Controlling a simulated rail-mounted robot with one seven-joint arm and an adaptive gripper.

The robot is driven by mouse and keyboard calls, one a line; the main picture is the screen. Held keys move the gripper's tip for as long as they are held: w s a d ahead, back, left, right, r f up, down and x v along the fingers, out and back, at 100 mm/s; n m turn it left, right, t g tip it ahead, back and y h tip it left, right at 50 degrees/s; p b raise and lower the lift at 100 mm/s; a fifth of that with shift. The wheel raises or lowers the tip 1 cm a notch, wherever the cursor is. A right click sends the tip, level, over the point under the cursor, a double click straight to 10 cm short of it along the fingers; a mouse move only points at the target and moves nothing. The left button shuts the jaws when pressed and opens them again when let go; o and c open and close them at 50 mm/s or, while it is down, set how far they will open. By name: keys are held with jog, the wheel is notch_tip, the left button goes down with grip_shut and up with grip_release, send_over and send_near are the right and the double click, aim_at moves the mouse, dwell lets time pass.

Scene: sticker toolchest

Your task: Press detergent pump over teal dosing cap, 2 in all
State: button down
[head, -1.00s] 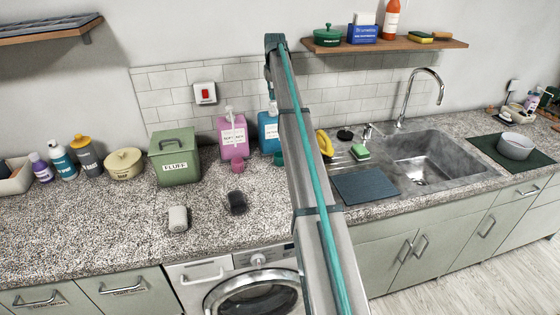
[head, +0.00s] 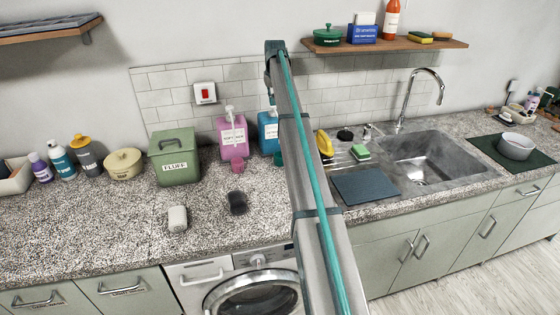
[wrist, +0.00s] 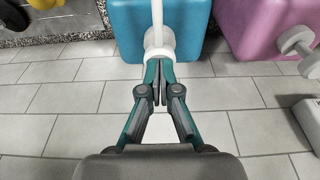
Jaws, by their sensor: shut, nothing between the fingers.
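The blue detergent dispenser (head: 268,132) stands at the back of the counter, partly hidden by my arm. In the wrist view the dispenser (wrist: 190,20) has a white pump (wrist: 158,42). My gripper (wrist: 161,68) is shut and empty, with its fingertips at the pump head; I cannot tell whether they touch it. A small teal cap (head: 279,158) shows on the counter in front of the blue dispenser, partly behind my arm. The wrist view does not clearly show the cap.
A pink dispenser (head: 232,138) stands to the left, with a pink cap (head: 237,168) before it. A dark cup (head: 237,203) and a white object (head: 177,218) are nearer the front. A green tin (head: 174,157) is further left; the sink (head: 430,160) is right.

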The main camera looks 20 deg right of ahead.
jog(key=shift+w+p+v, duration=0.15)
jog(key=shift+p+v, duration=0.25)
jog(key=shift+v, duration=0.35)
jog(key=shift+w+p+v, duration=0.15)
jog(key=shift+p+v, duration=0.2)
jog(key=shift+v, duration=0.4)
jog(key=shift+f, duration=0.1)
jog(key=shift+s+b+x, duration=0.15)
jog(key=shift+b+x, duration=0.05)
jog(key=shift+x, duration=0.55)
jog(key=shift+s+b+x, duration=0.15)
jog(key=shift+b+x, duration=0.05)
jog(key=shift+x, duration=0.55)
jog(key=shift+r, duration=0.3)
jog(key=shift+w+p+v, duration=0.25)
jog(key=shift+p+v, duration=0.45)
jog(key=shift+v, duration=0.6)
jog(key=shift+d+r, duration=0.1)
jog(key=shift+r, duration=0.05)
